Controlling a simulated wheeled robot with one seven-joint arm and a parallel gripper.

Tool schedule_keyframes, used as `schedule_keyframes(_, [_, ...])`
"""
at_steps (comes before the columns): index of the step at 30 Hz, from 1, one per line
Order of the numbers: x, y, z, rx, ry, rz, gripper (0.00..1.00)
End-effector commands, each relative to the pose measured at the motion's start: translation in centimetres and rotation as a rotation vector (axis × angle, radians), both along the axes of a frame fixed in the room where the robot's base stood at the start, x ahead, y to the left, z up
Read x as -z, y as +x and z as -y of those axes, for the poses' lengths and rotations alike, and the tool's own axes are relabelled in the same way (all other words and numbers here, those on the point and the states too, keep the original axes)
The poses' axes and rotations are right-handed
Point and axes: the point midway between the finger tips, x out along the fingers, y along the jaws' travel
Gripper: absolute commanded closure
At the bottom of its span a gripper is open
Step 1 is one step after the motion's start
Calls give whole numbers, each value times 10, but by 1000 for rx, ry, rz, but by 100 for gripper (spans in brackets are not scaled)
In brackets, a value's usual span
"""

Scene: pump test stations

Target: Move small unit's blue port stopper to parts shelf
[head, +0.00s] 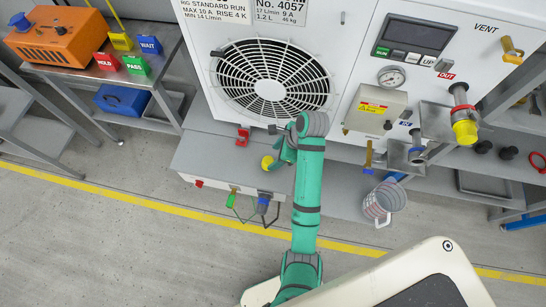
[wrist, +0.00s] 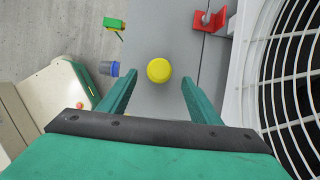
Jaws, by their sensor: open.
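My gripper (head: 278,157) is open above the low grey housing (head: 225,158) below the big fan unit. In the wrist view my gripper (wrist: 154,82) has a round yellow knob (wrist: 159,70) showing between its fingers, with no visible grip on it. The knob also shows in the head view (head: 267,163). A blue stopper-like part (head: 263,204) sticks out of the housing's front; it also shows in the wrist view (wrist: 109,68). An orange unit (head: 62,42) at far left carries another blue part (head: 20,22). I cannot tell which is the small unit's stopper.
Grey shelving at right holds a tray (head: 486,186) and black caps (head: 509,153). A striped mug (head: 384,199) stands at the bench front. The fan unit (head: 272,78) stands close behind my gripper. A green handle (head: 231,197) is left of the blue part. Floor in front is clear.

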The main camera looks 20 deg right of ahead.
Motion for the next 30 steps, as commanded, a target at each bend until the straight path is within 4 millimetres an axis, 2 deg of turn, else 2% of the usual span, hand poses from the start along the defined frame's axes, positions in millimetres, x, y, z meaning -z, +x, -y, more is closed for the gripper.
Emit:
schedule_keyframes(6, [-17,-4,8,2,-3,1,43])
schedule_keyframes(20, [-37,-10,15,2,-3,0,43])
schedule_keyframes(24, [-51,-12,20,2,-5,2,43])
schedule_keyframes(30, [-58,-14,21,1,-2,-1,43])
